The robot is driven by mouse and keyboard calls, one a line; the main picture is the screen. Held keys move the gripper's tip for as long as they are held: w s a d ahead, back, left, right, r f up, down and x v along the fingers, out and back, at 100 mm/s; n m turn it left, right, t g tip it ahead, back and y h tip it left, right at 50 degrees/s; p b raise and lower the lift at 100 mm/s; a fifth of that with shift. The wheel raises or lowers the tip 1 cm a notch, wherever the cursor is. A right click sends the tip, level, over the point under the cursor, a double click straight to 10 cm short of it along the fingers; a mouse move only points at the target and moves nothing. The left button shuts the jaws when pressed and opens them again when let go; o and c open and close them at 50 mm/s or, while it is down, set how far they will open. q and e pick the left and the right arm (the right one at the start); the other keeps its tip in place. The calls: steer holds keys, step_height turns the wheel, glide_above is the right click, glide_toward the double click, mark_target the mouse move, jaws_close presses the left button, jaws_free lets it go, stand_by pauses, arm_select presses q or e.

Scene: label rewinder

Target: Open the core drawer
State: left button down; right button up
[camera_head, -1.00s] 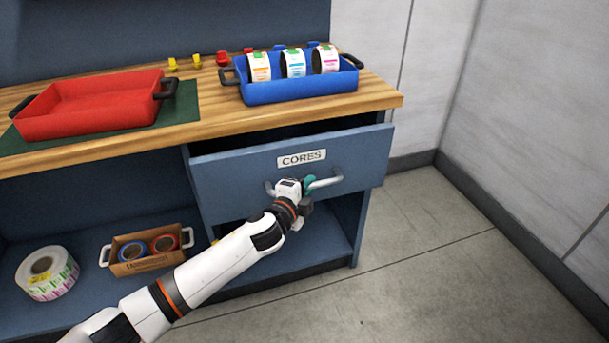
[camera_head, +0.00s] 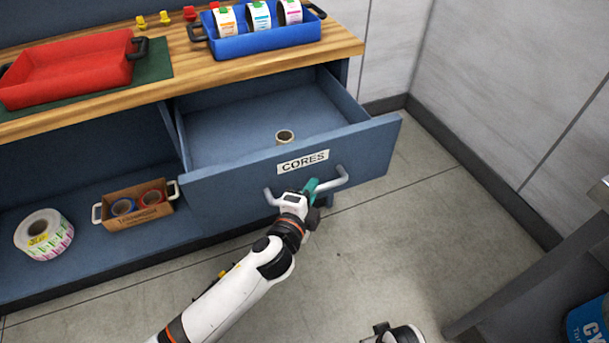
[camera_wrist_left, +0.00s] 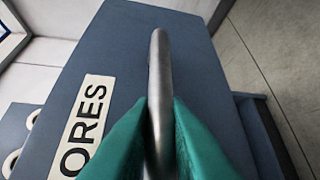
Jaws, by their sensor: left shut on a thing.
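The blue core drawer (camera_head: 225,189), labelled CORES (camera_head: 303,161), stands pulled well out of the bench in the head view. Inside it a single small core (camera_head: 285,137) stands near the front panel. My left gripper (camera_head: 311,190) is at the grey bar handle (camera_head: 332,184) on the drawer front. In the left wrist view its teal fingers (camera_wrist_left: 160,140) are closed on both sides of the handle bar (camera_wrist_left: 159,75). Part of my right gripper (camera_head: 397,334) shows at the bottom edge of the head view, and its fingers cannot be made out.
On the bench top are a red tray (camera_head: 70,106) and a blue tray (camera_head: 262,43) with several label rolls. The lower shelf holds a cardboard box (camera_head: 137,207) and a label roll (camera_head: 43,234). A grey table and blue bin (camera_head: 588,326) stand at lower right. Floor before the drawer is clear.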

arm_select(q)
steer(key=shift+s+d, duration=0.1)
steer(key=shift+s, duration=0.25)
arm_select(e)
steer(key=shift+s+f, duration=0.1)
steer(key=shift+f, duration=0.15)
arm_select(q)
steer(key=c, duration=1.4)
jaws_free()
